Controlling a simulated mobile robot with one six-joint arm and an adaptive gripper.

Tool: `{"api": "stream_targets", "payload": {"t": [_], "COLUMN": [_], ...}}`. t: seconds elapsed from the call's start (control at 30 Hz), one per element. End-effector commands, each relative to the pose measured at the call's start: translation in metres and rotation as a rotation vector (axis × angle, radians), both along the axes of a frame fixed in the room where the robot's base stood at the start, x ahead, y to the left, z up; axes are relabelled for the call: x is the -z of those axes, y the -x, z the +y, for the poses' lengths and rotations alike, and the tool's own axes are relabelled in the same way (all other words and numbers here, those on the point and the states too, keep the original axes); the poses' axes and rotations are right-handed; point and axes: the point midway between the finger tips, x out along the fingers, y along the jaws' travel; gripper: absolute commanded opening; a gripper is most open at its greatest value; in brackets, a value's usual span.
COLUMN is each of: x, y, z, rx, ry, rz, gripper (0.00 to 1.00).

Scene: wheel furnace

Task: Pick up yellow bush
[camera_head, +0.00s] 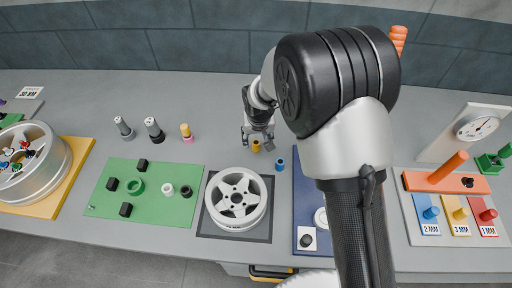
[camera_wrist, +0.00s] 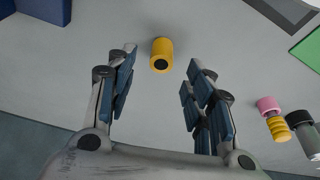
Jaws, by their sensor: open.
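The yellow bush (camera_head: 256,146) is a small yellow cylinder with a dark hole in its end. It rests on the grey table near the middle of the head view. In the wrist view the yellow bush (camera_wrist: 162,58) lies just beyond the fingertips, roughly between their lines. My gripper (camera_head: 258,138) is open and empty, pointing at the bush; both fingers show in the wrist view (camera_wrist: 158,75). No clear contact with the bush is visible.
A blue bush (camera_head: 280,165) stands just right of the yellow one. A silver wheel (camera_head: 237,198) sits on a dark mat in front. A pink-and-yellow piece (camera_head: 187,132) and grey tools (camera_head: 153,130) stand to the left. A green board (camera_head: 110,200) holds several small parts.

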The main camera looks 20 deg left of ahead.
Motion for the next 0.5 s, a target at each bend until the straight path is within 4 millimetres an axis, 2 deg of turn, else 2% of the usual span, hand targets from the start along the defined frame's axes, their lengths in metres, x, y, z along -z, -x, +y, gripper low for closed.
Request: {"api": "stream_targets", "payload": {"t": [0.17, 0.4, 0.5], "x": [0.009, 0.044, 0.053], "y": [-0.002, -0.008, -0.011], "z": [0.001, 0.006, 0.007], "rx": [0.0, -0.001, -0.001], "ry": [0.0, 0.002, 0.001], "rz": [0.001, 0.001, 0.001], "gripper": [0.48, 0.48, 0.48]}}
